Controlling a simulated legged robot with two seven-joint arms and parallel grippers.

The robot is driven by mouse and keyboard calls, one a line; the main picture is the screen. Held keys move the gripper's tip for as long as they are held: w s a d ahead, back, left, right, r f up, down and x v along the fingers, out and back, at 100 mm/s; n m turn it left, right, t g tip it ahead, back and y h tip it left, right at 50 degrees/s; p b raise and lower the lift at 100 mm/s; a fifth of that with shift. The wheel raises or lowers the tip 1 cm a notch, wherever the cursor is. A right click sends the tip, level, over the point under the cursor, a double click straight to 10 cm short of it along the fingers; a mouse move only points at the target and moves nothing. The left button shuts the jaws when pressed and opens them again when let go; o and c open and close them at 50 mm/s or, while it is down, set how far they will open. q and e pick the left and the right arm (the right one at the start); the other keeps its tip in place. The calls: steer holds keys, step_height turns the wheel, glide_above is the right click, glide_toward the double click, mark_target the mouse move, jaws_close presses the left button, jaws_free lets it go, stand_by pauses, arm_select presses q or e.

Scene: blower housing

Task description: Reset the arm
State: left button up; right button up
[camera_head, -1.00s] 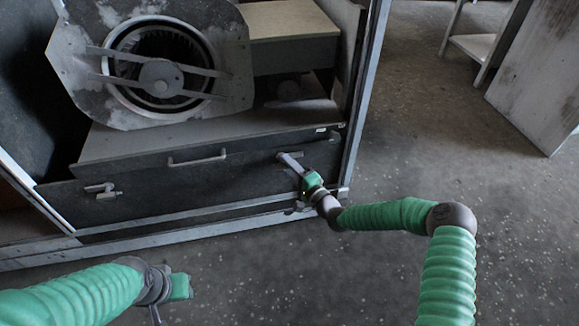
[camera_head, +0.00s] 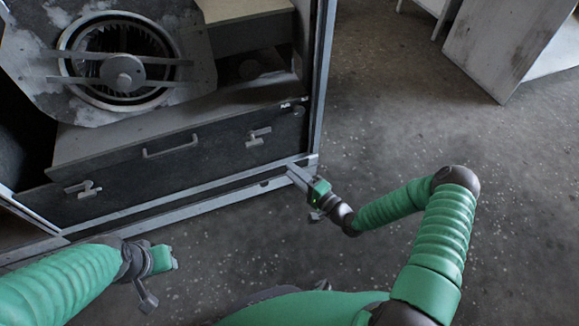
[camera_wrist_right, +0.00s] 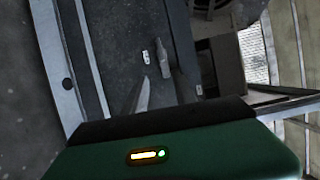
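My right gripper (camera_head: 298,177) is in front of the lower right corner of the blower housing, near its bottom rail. It is off the right latch (camera_head: 258,137) on the dark front panel (camera_head: 205,160), and nothing shows in it. In the right wrist view a pale finger (camera_wrist_right: 143,97) shows beside that latch (camera_wrist_right: 178,74), apart from it. Whether its fingers are open or shut is unclear. My left gripper (camera_head: 147,298) hangs low at the left, away from the housing, with its fingers mostly hidden.
The housing holds a round blower (camera_head: 122,70). Its front panel has a middle handle (camera_head: 170,147) and a left latch (camera_head: 83,189). The metal frame post (camera_head: 322,85) stands at the right edge. A pale board (camera_head: 505,45) stands at the upper right. The floor between is clear.

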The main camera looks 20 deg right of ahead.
steer(key=s+r+n+g+h+p, duration=0.1)
steer(key=s+r+n+g+h, duration=0.3)
steer(key=s+r+n+g, duration=0.45)
steer(key=s+r+n+g+h+p, duration=0.2)
steer(key=s+r+n+g+h, duration=0.25)
steer(key=s, duration=0.65)
step_height(320, 180, up, 39)
steer(key=s+y+p, duration=0.1)
steer(key=p, duration=3.6)
steer(key=shift+s+a+g+p, duration=0.15)
steer(key=shift+a+g+p, duration=0.15)
steer(key=shift+g, duration=0.1)
steer(key=shift+f, duration=0.1)
